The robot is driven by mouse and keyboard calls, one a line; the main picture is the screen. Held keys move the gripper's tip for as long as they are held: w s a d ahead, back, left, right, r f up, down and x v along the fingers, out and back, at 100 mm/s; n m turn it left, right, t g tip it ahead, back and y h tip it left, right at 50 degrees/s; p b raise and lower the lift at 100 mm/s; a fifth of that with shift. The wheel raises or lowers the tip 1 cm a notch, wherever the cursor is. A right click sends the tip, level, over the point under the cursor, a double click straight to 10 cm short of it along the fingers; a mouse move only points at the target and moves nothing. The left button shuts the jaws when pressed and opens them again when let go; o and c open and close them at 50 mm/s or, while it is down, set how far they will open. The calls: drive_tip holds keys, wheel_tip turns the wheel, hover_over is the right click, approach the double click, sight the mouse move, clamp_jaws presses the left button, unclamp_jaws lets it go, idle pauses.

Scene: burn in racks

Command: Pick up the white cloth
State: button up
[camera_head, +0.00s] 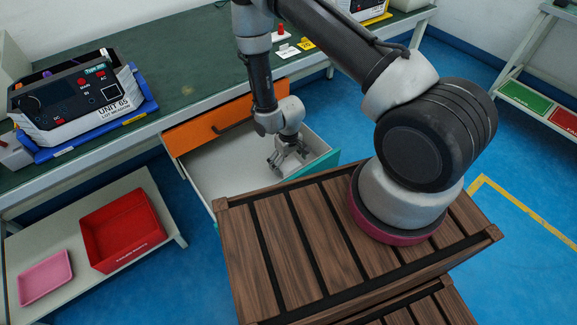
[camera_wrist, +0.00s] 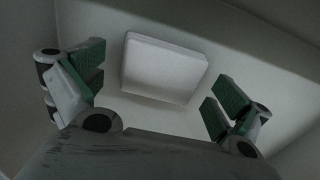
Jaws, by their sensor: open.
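The white cloth (camera_wrist: 163,69) shows in the wrist view as a flat, pale, folded-looking rectangle lying on the floor of an open drawer. My gripper (camera_wrist: 158,92) is open, with its green-padded fingers to the left and right of the cloth and apart from it. In the head view my gripper (camera_head: 289,158) points down inside the white drawer (camera_head: 215,178), which is pulled out under the green-topped bench. The cloth cannot be made out in the head view.
The drawer walls stand close around my gripper. A red bin (camera_head: 122,230) and a pink tray (camera_head: 45,277) lie on a low shelf.

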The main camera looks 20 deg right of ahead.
sight(288, 164)
drive_tip(key=c, duration=1)
drive_tip(key=shift+r, duration=0.1)
wheel_tip(288, 164, up, 10)
